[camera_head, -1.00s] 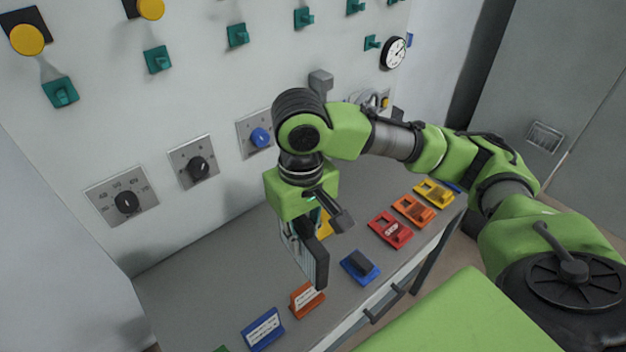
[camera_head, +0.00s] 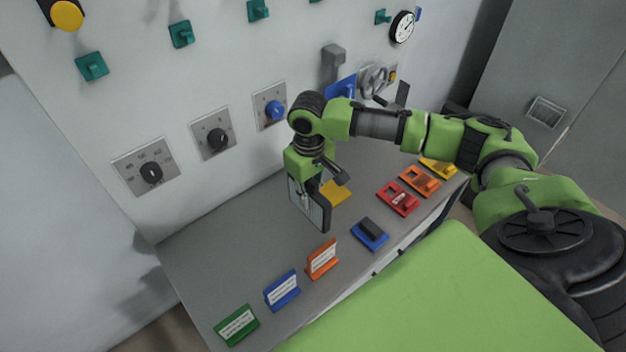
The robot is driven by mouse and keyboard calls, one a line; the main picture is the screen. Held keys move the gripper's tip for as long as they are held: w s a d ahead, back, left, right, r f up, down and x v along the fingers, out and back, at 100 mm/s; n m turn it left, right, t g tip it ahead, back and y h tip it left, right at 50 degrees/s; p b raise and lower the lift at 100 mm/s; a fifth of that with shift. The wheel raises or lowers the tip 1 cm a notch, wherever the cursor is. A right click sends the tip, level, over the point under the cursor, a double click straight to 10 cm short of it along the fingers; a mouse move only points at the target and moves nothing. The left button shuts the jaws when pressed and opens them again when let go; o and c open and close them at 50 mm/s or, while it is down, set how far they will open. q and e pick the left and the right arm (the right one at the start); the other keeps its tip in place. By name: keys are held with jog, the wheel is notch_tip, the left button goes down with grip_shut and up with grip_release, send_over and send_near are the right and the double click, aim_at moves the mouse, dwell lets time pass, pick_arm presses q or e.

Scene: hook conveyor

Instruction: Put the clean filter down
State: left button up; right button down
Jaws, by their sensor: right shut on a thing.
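My right gripper (camera_head: 309,178) points down over the grey worktop, near its middle, and is shut on a thin upright panel with a pale face and dark edges, which I take to be the clean filter (camera_head: 303,202). The fingers are mostly hidden behind the gripper body and the panel. The panel's lower edge is close to the worktop; I cannot tell whether it touches. A flat yellow piece (camera_head: 338,193) lies just right of the panel, partly hidden by the gripper. My left gripper is not in view.
Green (camera_head: 237,325), blue (camera_head: 282,291) and orange (camera_head: 322,259) label stands line the worktop's front. The wall behind carries dials and a blue knob (camera_head: 275,109).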

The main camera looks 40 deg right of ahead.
notch_tip(320, 180, down, 3)
jog(key=shift+f+p, duration=0.15)
jog(key=shift+p, duration=0.15)
jog(key=shift+f, duration=0.4)
jog(key=c, duration=1.9)
grip_release()
jog(key=shift+f, duration=0.1)
